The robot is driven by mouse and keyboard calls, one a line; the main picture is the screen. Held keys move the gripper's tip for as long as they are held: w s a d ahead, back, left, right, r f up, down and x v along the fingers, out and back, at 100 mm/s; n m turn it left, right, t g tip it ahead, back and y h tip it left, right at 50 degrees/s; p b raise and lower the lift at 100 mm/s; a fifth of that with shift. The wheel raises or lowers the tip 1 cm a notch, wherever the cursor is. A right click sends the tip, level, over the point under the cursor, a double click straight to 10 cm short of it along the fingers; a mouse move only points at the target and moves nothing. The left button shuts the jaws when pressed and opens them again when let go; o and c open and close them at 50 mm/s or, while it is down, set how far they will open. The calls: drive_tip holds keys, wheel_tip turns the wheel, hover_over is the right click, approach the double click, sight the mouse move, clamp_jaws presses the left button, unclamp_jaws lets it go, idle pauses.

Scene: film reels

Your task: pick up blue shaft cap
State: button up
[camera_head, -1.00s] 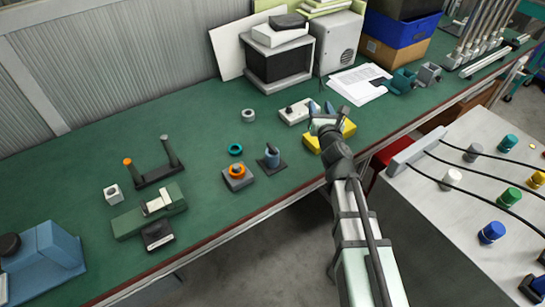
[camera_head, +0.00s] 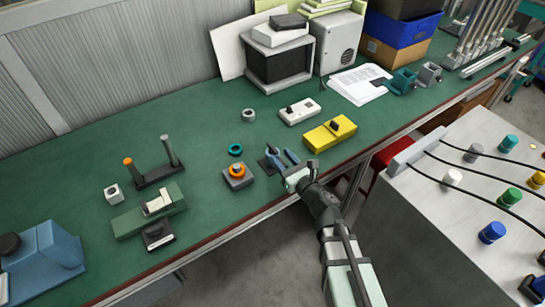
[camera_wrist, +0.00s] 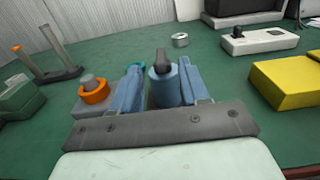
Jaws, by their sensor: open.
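The blue shaft cap (camera_wrist: 163,90) is a short blue cylinder with a dark knob on top. In the head view my gripper (camera_head: 283,156) is open at the front part of the bench, over the cap's dark base plate (camera_head: 265,165). The gripper hides most of the cap there.
Left of my gripper is a grey block with an orange ring (camera_head: 237,171); a teal ring (camera_head: 235,149) lies behind it. A yellow box (camera_head: 329,136) and a white switch box (camera_head: 299,111) stand to the right. The bench's front edge is close.

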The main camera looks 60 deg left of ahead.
sight(277, 152)
drive_tip(key=shift+a, duration=3.15)
drive_tip(key=shift+c, duration=0.2)
clamp_jaws()
